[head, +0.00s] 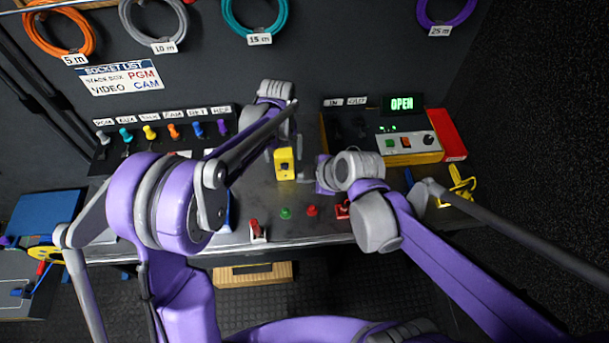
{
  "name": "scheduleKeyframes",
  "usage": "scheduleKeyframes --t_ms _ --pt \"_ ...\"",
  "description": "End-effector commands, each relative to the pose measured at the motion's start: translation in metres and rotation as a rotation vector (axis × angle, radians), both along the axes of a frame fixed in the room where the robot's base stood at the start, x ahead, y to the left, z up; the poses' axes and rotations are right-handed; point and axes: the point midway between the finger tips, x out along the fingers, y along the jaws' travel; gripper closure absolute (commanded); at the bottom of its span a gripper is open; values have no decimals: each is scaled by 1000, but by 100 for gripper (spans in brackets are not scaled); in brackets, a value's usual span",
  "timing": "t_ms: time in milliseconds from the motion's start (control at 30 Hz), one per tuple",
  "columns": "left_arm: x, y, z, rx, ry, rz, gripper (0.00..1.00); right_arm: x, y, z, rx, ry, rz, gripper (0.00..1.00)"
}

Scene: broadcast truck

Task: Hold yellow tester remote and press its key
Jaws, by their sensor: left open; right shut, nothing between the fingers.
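The yellow tester remote (285,168) is a small yellow block with a dark spot on its face, seen upright in the middle of the desk. My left gripper (284,143) is open just above and behind it, partly hidden by its own arm. I cannot tell whether its fingers touch the remote. My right gripper (319,174) is shut and empty, a little to the right of the remote, with a gap between them. The key cannot be made out for certain; the dark spot may be it.
Behind stand a row of coloured plugs (150,133) at left and a yellow-edged panel (408,142) with an OPEN display (402,104) at right. Coiled cables hang on the wall.

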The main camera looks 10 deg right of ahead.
Motion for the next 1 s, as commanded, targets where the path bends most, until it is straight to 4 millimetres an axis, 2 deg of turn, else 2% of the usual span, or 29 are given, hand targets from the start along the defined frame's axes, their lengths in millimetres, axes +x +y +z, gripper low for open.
scheduleKeyframes --t_ms 167,400,533,700,867,1000 --pt "0 0 27 0 0 0 0 0 0 0 0 0 0 100" --pt "0 0 78 0 0 0 0 0 0 0 0 0 0 100" --pt "0 0 100 0 0 0 0 0 0 0 0 0 0 100" --pt "0 0 114 0 0 0 0 0 0 0 0 0 0 100" --pt "0 1 117 0 -1 7 0 0 0 0 1 1 -3 100" --pt "-9 13 124 -9 -22 141 0 -4 -7 2 12 20 -59 100"
